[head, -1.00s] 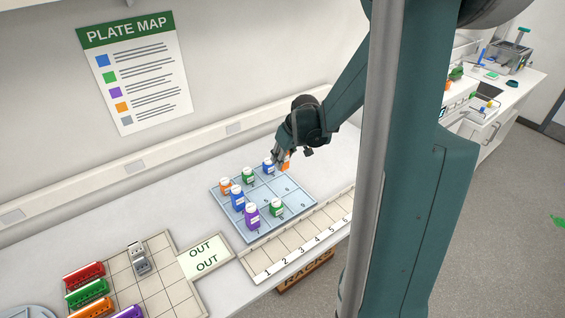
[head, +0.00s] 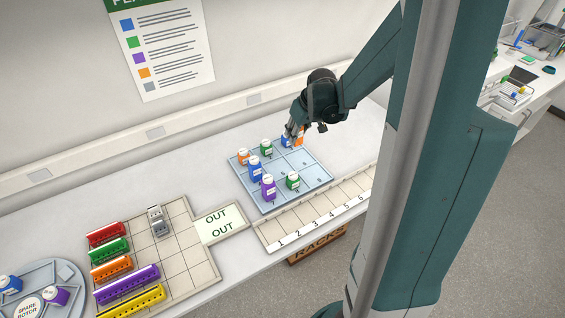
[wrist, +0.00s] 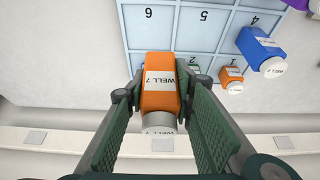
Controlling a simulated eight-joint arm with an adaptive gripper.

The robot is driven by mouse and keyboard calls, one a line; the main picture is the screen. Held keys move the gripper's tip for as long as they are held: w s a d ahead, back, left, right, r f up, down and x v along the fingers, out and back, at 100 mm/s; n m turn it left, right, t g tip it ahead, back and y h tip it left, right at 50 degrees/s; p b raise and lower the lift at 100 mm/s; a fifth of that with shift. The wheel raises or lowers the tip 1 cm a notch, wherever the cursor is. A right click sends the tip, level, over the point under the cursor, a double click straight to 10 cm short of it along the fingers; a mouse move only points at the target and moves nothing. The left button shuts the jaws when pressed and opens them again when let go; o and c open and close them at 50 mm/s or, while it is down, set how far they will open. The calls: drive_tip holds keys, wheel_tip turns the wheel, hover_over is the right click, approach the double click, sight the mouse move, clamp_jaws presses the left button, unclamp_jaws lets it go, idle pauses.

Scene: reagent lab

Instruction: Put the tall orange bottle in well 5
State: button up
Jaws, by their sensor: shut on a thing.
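My gripper (wrist: 163,108) is shut on the tall orange bottle (wrist: 159,82), with a finger on each side. Its label reads WELL 7, and its grey-white cap points toward the wrist camera's lower edge. In the head view the orange bottle (head: 300,139) shows partly beside my gripper (head: 294,135), at the far right corner of the blue plate (head: 322,183). Well 5 (wrist: 203,30) looks bare in the wrist view. I cannot tell how high the bottle is above the plate.
A short blue bottle (head: 286,141) stands close to my gripper. A small orange bottle (head: 243,157), green bottles (head: 266,147) (head: 293,181), a blue bottle (head: 254,168) and a purple bottle (head: 268,188) also stand on the plate. A numbered rack strip (head: 318,212) lies in front.

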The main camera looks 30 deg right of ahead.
drive_tip(key=a, duration=0.8)
drive_tip(key=shift+s, duration=0.1)
drive_tip(key=shift+f, duration=2.8)
drive_tip(key=shift+f+b, duration=0.35)
drive_tip(key=shift+f, duration=1.75)
drive_tip(key=shift+f, duration=0.2)
drive_tip(key=o, duration=0.9)
drive_tip(key=shift+r, duration=0.25)
